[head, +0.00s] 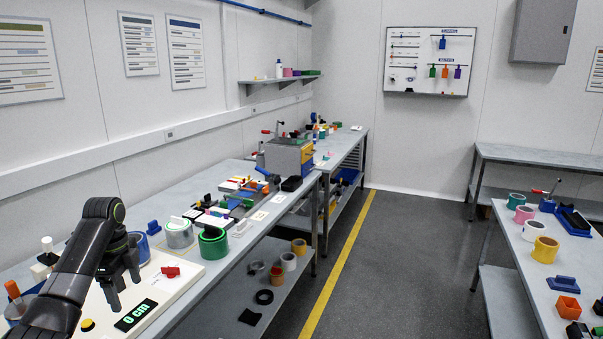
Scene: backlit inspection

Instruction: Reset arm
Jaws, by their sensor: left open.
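My left arm comes in from the lower left, black. Its left gripper (124,289) points down, open, with no object visible between its fingers. It hangs over a cream board (186,286) on the left bench. The board carries a black display (136,315) reading "0 cm" in green, a yellow button (87,325) and a small red piece (171,272) to the right of the fingers. The arm hides part of the board. I cannot tell how far the fingertips are above it. My right gripper is not in view.
Behind the board stand a grey-white roll (179,233), a green roll (213,243) and a blue stand (153,228). An orange-handled tool (13,292) is at the far left. Small parts crowd the left bench (262,231) further back. The floor aisle (400,250) is clear.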

